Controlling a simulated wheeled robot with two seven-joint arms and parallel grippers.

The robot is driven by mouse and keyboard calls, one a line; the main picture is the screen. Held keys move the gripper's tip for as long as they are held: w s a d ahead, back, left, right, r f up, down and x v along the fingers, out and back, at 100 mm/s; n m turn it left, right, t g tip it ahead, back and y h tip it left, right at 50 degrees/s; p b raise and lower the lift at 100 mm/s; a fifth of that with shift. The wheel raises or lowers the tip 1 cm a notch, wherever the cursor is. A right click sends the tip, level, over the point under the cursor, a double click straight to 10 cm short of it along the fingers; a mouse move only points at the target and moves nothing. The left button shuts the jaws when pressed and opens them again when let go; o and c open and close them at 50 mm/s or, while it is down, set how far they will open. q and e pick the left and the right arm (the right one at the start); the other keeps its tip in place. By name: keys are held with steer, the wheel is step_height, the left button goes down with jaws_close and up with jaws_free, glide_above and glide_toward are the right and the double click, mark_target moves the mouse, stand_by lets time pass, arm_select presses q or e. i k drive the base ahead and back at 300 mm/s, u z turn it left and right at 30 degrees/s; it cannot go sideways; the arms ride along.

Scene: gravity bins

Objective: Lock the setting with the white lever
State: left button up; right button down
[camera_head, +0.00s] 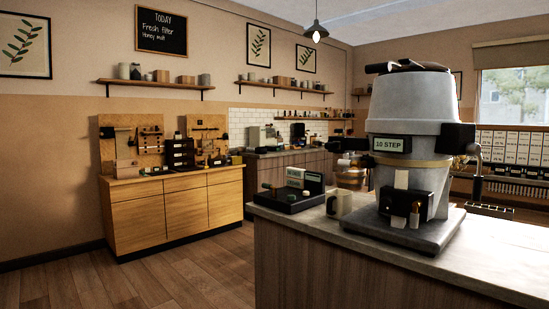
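A large grey machine (410,105) with a "10 STEP" label (389,144) stands upright on the counter at the right. A pale upright piece (401,180) shows on its front, above a black block (398,205). A small light-coloured handle (415,214) sticks out of that block. I cannot tell which of these pale parts is the white lever. A metallic arm (475,165) sits at the machine's right side, by a black block (457,138). Neither of my grippers is in view.
A wooden cabinet (175,210) stands against the far left wall. The floor (150,275) between them is clear.

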mark_target(341, 162)
steer(key=u, duration=0.85)
steer(key=i, duration=0.85)
steer(key=z, duration=1.35)
